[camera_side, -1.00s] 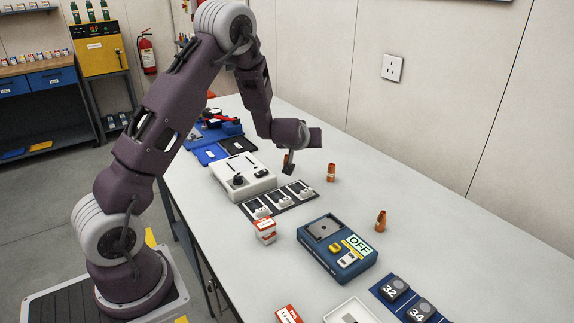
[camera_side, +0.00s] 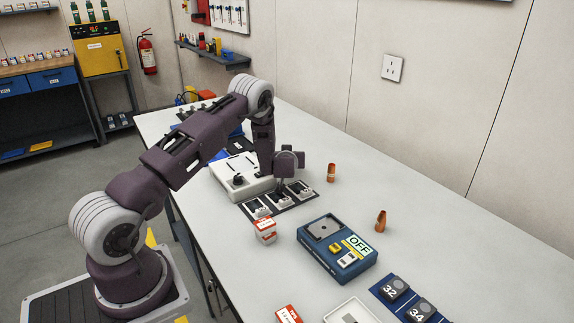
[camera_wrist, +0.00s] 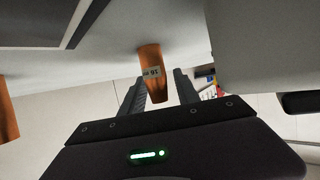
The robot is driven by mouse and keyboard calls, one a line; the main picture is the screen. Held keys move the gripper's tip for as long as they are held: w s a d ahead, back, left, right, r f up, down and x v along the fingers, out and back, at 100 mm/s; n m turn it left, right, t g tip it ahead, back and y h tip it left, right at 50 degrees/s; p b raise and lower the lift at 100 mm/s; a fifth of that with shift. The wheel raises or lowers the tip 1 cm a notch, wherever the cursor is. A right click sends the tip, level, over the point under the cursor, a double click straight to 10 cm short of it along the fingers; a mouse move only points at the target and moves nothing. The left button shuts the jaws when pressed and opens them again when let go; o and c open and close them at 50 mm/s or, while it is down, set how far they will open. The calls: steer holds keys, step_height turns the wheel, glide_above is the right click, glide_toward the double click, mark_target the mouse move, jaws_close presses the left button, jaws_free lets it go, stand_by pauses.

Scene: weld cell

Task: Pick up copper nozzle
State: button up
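One copper nozzle (camera_side: 331,173) stands upright on the bench to the right of my gripper (camera_side: 282,187) in the side view. A second copper nozzle (camera_side: 381,221) stands nearer the camera, with a slanted top. My gripper is low over the row of slots, its fingertips small and partly hidden there. In the wrist view my gripper (camera_wrist: 161,77) has its fingers spread. Part of another copper nozzle (camera_wrist: 6,112) shows at the left edge.
The black strip of slots (camera_side: 245,208) and a white device (camera_side: 228,168) lie close to my gripper. A red-and-white box (camera_side: 264,231) and a blue device reading OFF (camera_side: 330,270) stand nearer the camera. The bench at the right (camera_side: 450,235) is clear.

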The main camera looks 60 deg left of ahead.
jaws_close()
